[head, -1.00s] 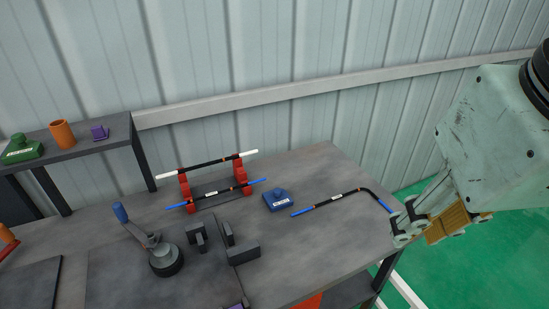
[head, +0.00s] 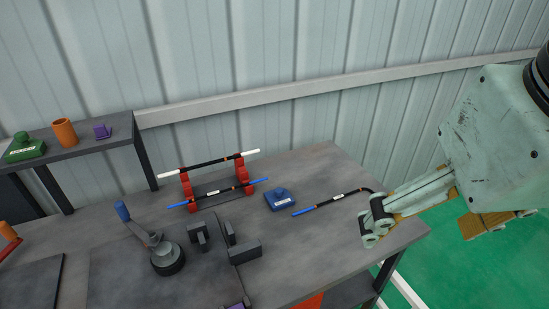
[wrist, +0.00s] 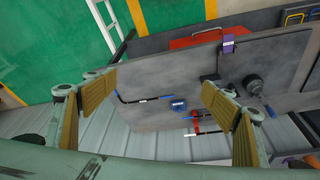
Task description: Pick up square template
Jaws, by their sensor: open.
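A blue block with a knob and a white label (head: 282,199) lies on the grey table, left of a bent black-and-blue rod (head: 335,199). A similar green block (head: 24,150) stands on the shelf at the left. I cannot tell for certain which is the square template. My gripper (head: 424,215) is open and empty near the table's right end, right of the blue block and apart from it. In the wrist view the blue block (wrist: 179,104) and bent rod (wrist: 145,100) show beyond and between my spread fingers (wrist: 160,83).
A lever clamp (head: 166,259) and dark grey blocks (head: 243,252) stand front left. An orange cup (head: 64,132) and purple block (head: 102,131) sit on the shelf. A ribbed wall closes the back.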

